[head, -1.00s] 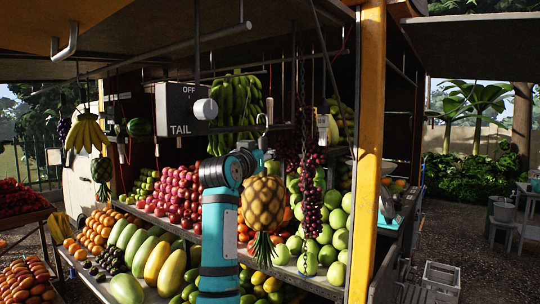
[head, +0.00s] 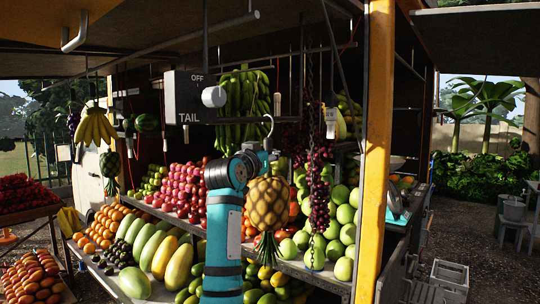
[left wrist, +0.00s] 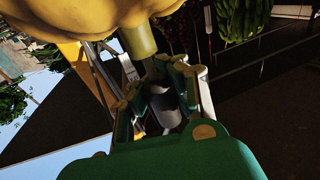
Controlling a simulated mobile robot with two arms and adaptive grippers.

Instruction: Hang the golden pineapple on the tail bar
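The golden pineapple (head: 268,203) hangs upside down in the head view, leaves at the bottom, with a metal hook (head: 269,126) above it. My left gripper (head: 262,158) is at its top, partly hidden by my teal wrist. In the left wrist view the yellow fruit (left wrist: 85,15) fills the top left, and the fingers (left wrist: 160,95) are closed around its stem (left wrist: 138,42). The tail bar (head: 242,121) runs right from the grey box marked TAIL (head: 190,97). The hook shows at the bar's height in the picture; I cannot tell whether they touch. My right gripper is not in view.
Green bananas (head: 243,90) hang behind the bar. Dark grapes (head: 319,190) hang close to the right of the pineapple. A yellow post (head: 376,150) stands further right. Fruit shelves (head: 315,277) lie below and behind. An upper rail (head: 160,42) crosses the top left.

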